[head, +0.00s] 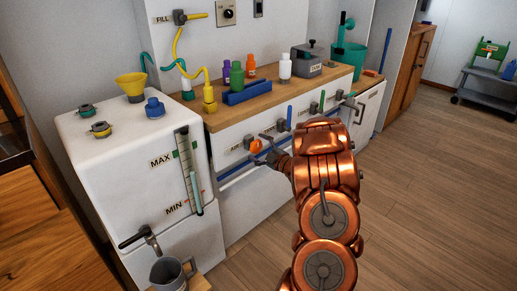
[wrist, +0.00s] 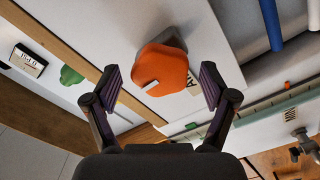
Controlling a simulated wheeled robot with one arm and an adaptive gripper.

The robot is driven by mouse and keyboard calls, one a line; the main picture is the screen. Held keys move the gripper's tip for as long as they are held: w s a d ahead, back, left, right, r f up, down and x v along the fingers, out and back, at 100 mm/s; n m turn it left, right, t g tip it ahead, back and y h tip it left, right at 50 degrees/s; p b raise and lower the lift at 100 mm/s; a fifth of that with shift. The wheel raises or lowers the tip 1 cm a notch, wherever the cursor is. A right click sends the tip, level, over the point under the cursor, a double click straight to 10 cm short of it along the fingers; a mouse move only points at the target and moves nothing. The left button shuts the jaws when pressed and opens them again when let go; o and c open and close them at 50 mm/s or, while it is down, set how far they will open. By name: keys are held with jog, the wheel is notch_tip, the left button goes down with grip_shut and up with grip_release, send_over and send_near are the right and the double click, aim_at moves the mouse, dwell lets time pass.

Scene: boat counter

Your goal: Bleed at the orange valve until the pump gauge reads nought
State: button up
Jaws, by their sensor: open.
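The orange valve (head: 255,146) is a small faceted knob on the white front panel below the wooden counter. In the wrist view the orange valve (wrist: 160,72) stands out from a grey stem, with a pale mark on its face. My gripper (head: 264,147) is right in front of it. In the wrist view my gripper (wrist: 162,84) is open, with one dark pad on each side of the knob and gaps between pads and knob. I cannot make out a pump gauge or its reading; small panel labels are too blurred to read.
A white tank (head: 95,150) with a MAX/MIN sight tube (head: 190,170) stands left of the panel, a grey mug (head: 170,274) below its tap. A blue rail (head: 236,168) runs below the valve. Bottles and a grey box (head: 308,64) stand on the counter.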

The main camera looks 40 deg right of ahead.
jog(key=s, duration=1.2)
jog(key=shift+a, duration=0.15)
dwell(0.5)
